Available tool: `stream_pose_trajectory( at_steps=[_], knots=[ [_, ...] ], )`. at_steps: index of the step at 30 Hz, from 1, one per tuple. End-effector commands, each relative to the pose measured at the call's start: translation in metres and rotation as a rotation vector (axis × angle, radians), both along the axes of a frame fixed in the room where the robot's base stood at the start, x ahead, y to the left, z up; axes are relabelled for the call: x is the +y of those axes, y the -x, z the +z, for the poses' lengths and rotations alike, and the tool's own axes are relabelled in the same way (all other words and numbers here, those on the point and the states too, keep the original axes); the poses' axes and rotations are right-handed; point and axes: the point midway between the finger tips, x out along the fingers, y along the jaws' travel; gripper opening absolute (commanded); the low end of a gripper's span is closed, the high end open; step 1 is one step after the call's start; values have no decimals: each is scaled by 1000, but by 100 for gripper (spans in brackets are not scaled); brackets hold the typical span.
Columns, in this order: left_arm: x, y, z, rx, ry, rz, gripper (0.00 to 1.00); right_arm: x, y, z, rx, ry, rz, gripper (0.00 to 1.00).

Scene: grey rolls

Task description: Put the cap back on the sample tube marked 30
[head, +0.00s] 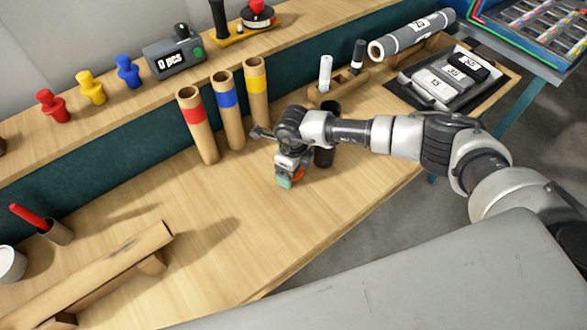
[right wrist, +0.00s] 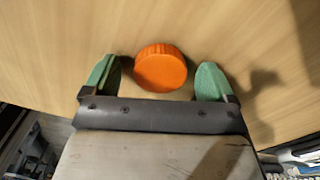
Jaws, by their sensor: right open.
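An orange ribbed cap (right wrist: 160,68) lies between the two green fingers of my right gripper (right wrist: 157,82) in the right wrist view. The fingers are apart, with a gap on each side of the cap. In the head view the right gripper (head: 289,178) is low over the wooden table, with a bit of the orange cap (head: 298,174) showing beside it. I cannot make out a tube marked 30. A grey roll (head: 405,36) with a white label lies at the back right; its number is not clearly legible. My left gripper is not in view.
Cardboard tubes with red (head: 196,118), blue (head: 228,100) and yellow (head: 257,85) bands stand behind the gripper. A dark cylinder (head: 325,156) stands close beside it. A black tray (head: 404,88) holds labelled blocks. A cardboard trough (head: 105,262) lies front left. The table's middle is clear.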

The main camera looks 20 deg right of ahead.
Motion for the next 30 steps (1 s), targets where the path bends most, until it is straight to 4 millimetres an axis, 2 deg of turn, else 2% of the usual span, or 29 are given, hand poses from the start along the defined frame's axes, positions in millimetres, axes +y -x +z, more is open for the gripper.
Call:
stream_pose_trajectory(
  at_steps=[3,12,14,25,30],
  knots=[
    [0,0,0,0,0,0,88,0,0,0,0,0,0,86],
    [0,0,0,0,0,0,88,0,0,0,-1,1,-1,40],
    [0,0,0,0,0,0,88,0,0,1,-1,1,0,34],
    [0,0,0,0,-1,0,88,0,0,2,-1,1,-1,34],
    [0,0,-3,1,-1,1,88,0,-1,15,-4,-1,0,34]
  ],
)
